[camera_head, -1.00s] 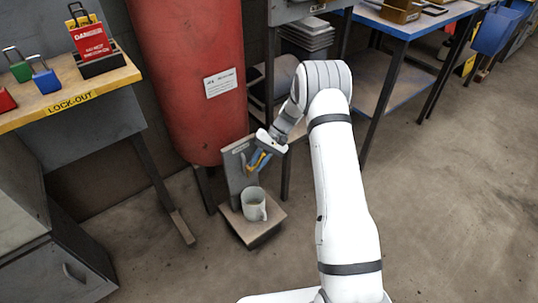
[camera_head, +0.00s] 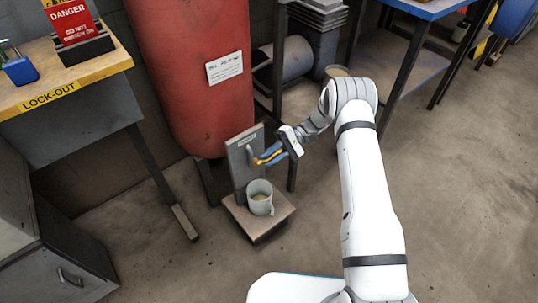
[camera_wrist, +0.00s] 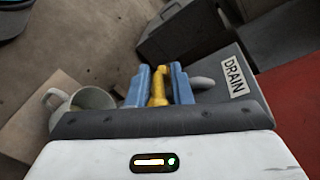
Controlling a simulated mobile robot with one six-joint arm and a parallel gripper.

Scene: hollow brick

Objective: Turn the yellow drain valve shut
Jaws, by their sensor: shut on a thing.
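The yellow drain valve handle (camera_head: 268,157) sits on the front of an upright grey plate (camera_head: 240,178) below the red tank. In the wrist view the handle (camera_wrist: 158,90) stands between my two blue fingertips, and the plate carries a DRAIN label (camera_wrist: 234,76). My gripper (camera_head: 271,154) is shut on the handle, with a finger on each side; it also shows in the wrist view (camera_wrist: 159,86). A grey spout shows on the plate beside the fingers. The handle's lower part is hidden behind my gripper in the wrist view.
A pale mug (camera_head: 259,201) stands on the small stand (camera_head: 270,228) below the valve. The red tank (camera_head: 185,60) is behind. The lock-out bench (camera_head: 100,68) is at left, a blue table (camera_head: 425,8) at right. Open floor (camera_head: 460,200) lies at right.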

